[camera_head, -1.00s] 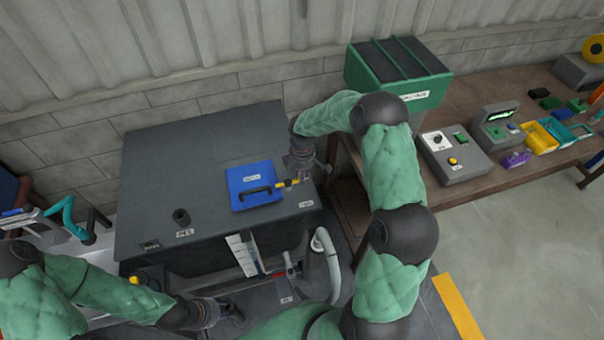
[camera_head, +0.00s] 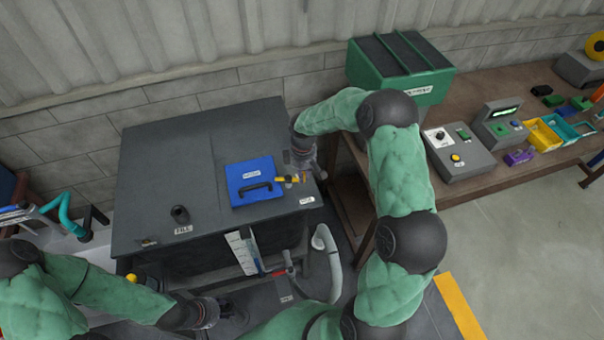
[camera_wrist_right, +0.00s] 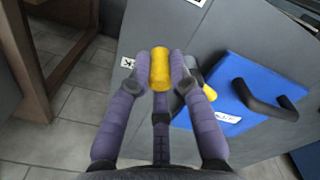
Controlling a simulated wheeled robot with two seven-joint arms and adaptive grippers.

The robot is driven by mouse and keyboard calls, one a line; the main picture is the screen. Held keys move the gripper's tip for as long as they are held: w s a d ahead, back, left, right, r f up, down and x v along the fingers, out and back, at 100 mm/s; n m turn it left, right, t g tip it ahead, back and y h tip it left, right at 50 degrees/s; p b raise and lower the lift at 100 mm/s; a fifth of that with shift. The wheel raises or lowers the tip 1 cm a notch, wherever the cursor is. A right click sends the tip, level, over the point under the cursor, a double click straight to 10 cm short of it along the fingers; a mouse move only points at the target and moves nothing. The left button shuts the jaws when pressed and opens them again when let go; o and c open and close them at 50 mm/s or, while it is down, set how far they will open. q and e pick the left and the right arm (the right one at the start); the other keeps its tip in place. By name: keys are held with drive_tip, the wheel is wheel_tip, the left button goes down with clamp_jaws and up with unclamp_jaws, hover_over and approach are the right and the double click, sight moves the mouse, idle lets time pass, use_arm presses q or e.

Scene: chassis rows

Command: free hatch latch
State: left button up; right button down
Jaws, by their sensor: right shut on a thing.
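The blue hatch (camera_head: 238,189) with a black handle (camera_head: 257,188) lies closed on the grey tank top. The hatch and its handle (camera_wrist_right: 266,104) also show in the right wrist view. The yellow latch (camera_head: 284,179) sits at the hatch's right edge. My right gripper (camera_head: 303,172) is at the latch. In the right wrist view, its purple-grey fingers are shut on the latch's yellow grip (camera_wrist_right: 160,68). My left gripper (camera_head: 234,308) is low in front of the tank, away from the hatch; its fingers are too dark to read.
The grey tank (camera_head: 160,165) has a small dark filler stub (camera_head: 180,214) on top. A pale hose (camera_head: 326,262) and a white gauge strip (camera_head: 241,252) are at its front. A workbench (camera_head: 470,100) with a green bin (camera_head: 402,75) and control boxes stands right.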

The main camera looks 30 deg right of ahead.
drive_tip(key=m+b, duration=0.1)
drive_tip(key=m, duration=0.1)
drive_tip(key=s+a+m+b, duration=0.1)
drive_tip(key=shift+s+f+m, duration=0.15)
drive_tip(key=shift+s+m, duration=0.05)
drive_tip(key=shift+m, duration=0.2)
drive_tip(key=m+b, duration=0.1)
drive_tip(key=a+m+b, duration=0.1)
drive_tip(key=m, duration=0.1)
drive_tip(key=shift+s+a+m, duration=0.15)
drive_tip(key=shift+s+m, duration=0.15)
drive_tip(key=shift+s, duration=0.1)
drive_tip(key=m+b, duration=0.1)
drive_tip(key=a+m+b, duration=0.1)
drive_tip(key=m, duration=0.1)
drive_tip(key=shift+s+a, duration=0.2)
drive_tip(key=shift+a, duration=0.1)
drive_tip(key=shift+a+m+b, duration=0.35)
drive_tip(key=shift+a+m, duration=0.1)
drive_tip(key=shift+m, duration=0.55)
drive_tip(key=shift+a+m+b, duration=0.35)
drive_tip(key=shift+a+m, duration=0.05)
drive_tip(key=shift+m, duration=0.6)
drive_tip(key=c, duration=1.1)
unclamp_jaws()
drive_tip(key=shift+a, duration=0.1)
drive_tip(key=shift+c, duration=0.2)
